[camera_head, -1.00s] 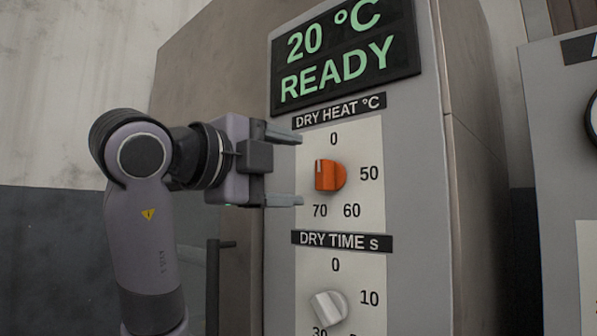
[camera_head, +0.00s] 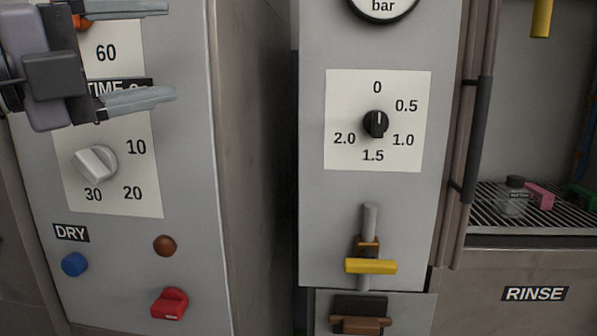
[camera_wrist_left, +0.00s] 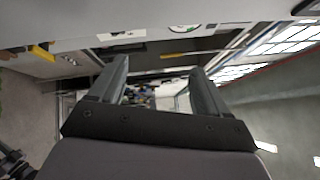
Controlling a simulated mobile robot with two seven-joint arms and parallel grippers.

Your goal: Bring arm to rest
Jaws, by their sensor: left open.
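My left gripper (camera_head: 168,51) is at the upper left of the head view, in front of the dryer panel (camera_head: 190,185). Its two fingers are apart, point right, and have nothing between them. It covers part of the DRY TIME label (camera_head: 122,86) and most of the orange DRY HEAT knob (camera_head: 80,21). In the left wrist view the fingers (camera_wrist_left: 158,70) are also spread and empty. I cannot tell how far the gripper is from the panel. My right gripper is not in view.
Below the gripper are a silver time knob (camera_head: 97,163), a blue button (camera_head: 75,264) and a red switch (camera_head: 169,303). To the right stand a pressure panel (camera_head: 312,200) with a black knob (camera_head: 376,123) and yellow-handled valve (camera_head: 371,266), then a rinse rack (camera_head: 490,212).

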